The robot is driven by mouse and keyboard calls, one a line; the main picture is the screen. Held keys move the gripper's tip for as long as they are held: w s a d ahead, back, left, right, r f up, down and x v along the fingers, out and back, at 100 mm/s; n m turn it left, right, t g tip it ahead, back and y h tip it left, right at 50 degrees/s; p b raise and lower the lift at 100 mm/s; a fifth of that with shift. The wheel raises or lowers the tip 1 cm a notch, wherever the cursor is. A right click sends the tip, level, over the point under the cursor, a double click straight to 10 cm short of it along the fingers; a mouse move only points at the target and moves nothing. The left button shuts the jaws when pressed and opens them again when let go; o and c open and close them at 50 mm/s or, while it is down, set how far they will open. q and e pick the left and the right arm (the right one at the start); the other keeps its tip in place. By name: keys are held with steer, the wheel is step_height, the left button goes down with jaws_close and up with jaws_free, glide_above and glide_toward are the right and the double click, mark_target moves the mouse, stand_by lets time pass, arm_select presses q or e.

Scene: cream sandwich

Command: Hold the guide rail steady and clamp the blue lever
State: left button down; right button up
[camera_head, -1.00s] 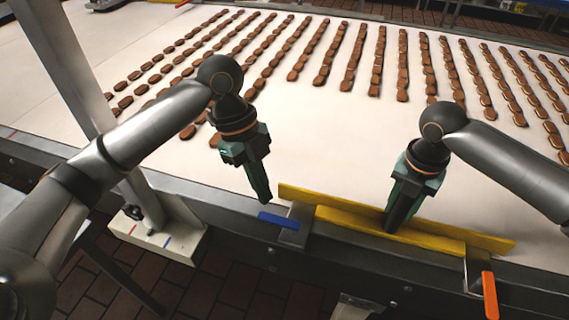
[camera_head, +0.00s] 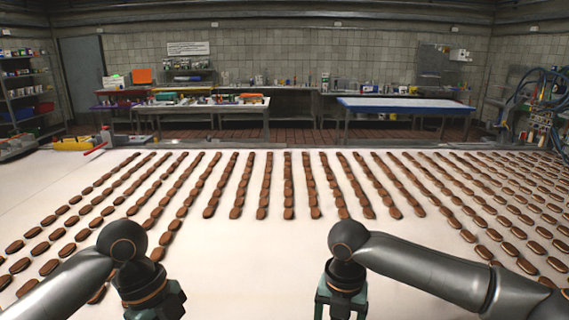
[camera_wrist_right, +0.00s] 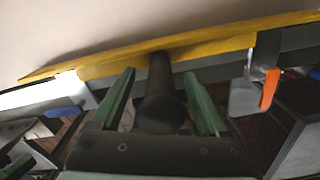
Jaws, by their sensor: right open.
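The yellow guide rail (camera_wrist_right: 215,40) runs across the right wrist view. A dark rounded post or handle (camera_wrist_right: 160,95) stands in front of it. My right gripper (camera_wrist_right: 159,72) is open, its green fingers on either side of this post, with visible gaps. The blue lever (camera_wrist_right: 64,112) is at the rail's left end, apart from these fingers. An orange lever (camera_wrist_right: 269,88) hangs at the right. In the head view, my left gripper (camera_head: 155,306) and right gripper (camera_head: 341,298) are cut off by the bottom edge. The left fingertips are hidden; the rail and levers are out of that view.
A white conveyor belt (camera_head: 90,190) with many rows of brown biscuits lies ahead. Behind it are a blue-topped table (camera_head: 405,105), a cluttered work table (camera_head: 205,107) and shelves (camera_head: 25,90) on the left. Machinery with cables (camera_head: 545,110) stands at the right.

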steer(key=shift+r, duration=3.95)
steer(key=o, duration=0.4)
steer(key=shift+c, duration=0.2)
